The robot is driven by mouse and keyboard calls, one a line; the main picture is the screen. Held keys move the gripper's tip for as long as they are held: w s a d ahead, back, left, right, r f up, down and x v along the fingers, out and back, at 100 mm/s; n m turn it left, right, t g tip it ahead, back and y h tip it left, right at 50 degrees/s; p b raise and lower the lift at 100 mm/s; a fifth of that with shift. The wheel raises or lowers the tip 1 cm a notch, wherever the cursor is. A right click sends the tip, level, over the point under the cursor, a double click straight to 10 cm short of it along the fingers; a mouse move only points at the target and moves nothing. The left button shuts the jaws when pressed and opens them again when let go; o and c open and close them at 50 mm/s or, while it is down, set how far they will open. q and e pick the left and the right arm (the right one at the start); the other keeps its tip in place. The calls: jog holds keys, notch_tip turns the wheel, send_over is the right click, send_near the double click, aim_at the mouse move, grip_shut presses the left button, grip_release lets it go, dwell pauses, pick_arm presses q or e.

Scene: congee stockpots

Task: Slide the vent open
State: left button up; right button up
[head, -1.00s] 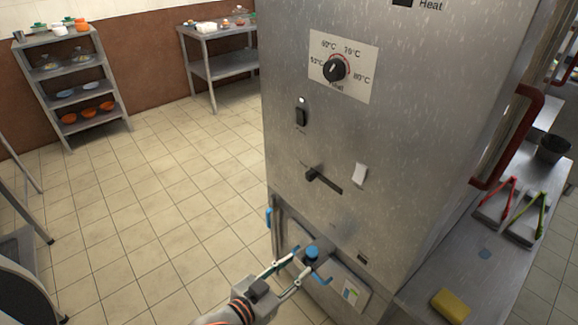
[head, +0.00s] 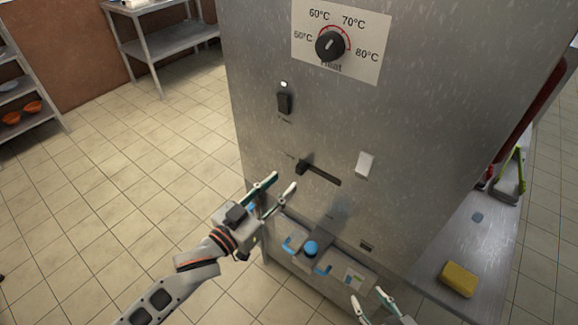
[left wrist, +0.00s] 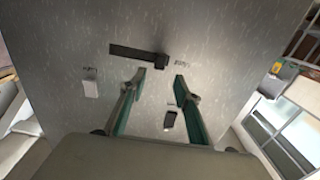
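The vent slider is a small black knob (head: 303,167) at the left end of a dark horizontal slot (head: 325,176) on the steel cabinet front. In the left wrist view the knob (left wrist: 161,61) shows upside down, at the right end of the slot (left wrist: 130,52). My left gripper (head: 282,185) is open and empty, just below and left of the knob in the head view. In the left wrist view the knob lies just beyond the gap between its fingertips (left wrist: 160,78); no contact shows. My right gripper (head: 368,297) is open and empty at the bottom edge.
A temperature dial (head: 330,44) and a black switch (head: 284,102) are above the slot; a white switch (head: 365,165) is right of it. A side counter holds a yellow sponge (head: 458,279). Open floor lies left.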

aim_at(298, 170)
pick_arm(q)
jog(key=x, duration=0.7)
jog(key=shift+d, duration=0.1)
grip_shut()
